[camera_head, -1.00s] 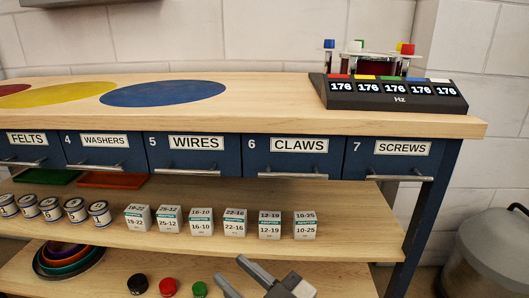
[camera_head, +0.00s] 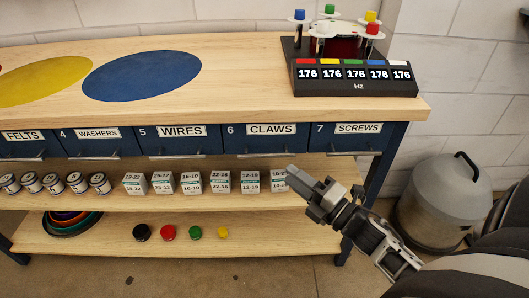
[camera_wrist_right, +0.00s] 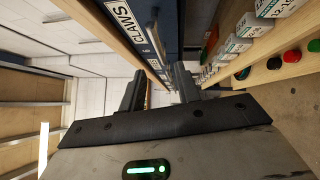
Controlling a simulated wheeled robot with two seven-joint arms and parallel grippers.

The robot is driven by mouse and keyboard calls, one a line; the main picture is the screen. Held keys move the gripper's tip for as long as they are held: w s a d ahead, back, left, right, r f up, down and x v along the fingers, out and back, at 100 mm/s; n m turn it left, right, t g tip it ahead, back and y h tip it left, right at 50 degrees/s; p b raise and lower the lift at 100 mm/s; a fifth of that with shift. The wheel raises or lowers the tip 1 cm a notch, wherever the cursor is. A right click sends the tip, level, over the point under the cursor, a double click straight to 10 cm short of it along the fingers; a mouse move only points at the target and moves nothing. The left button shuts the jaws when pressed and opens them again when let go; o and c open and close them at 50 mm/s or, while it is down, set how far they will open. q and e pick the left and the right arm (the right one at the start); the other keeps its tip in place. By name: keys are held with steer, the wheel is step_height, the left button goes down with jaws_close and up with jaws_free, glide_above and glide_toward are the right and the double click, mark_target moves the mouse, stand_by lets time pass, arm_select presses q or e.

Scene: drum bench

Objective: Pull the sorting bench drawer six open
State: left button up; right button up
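Drawer six (camera_head: 232,143), labelled CLAWS, is a dark blue front under the bench top in the head view. It looks shut, level with the drawers beside it. Its horizontal metal bar handle (camera_head: 262,155) runs along its lower part. My right gripper (camera_head: 292,183) is just below and right of that handle, apart from it, in front of the row of small boxes. In the right wrist view its two fingers (camera_wrist_right: 158,92) stand apart with nothing seen held between them, and the CLAWS label (camera_wrist_right: 130,20) shows beyond them. My left gripper is not in view.
Drawer seven (camera_head: 322,143), SCREWS, is to the right and drawer five (camera_head: 147,143), WIRES, to the left. Small labelled boxes (camera_head: 190,182) line the shelf below. A Hz display (camera_head: 355,77) stands on the bench top. A grey bin (camera_head: 440,205) stands right of the bench.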

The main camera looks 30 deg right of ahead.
mark_target(265, 155)
steer(key=x, duration=0.9)
steer(key=shift+w, duration=0.4)
steer(key=shift+c, duration=0.3)
jaws_close()
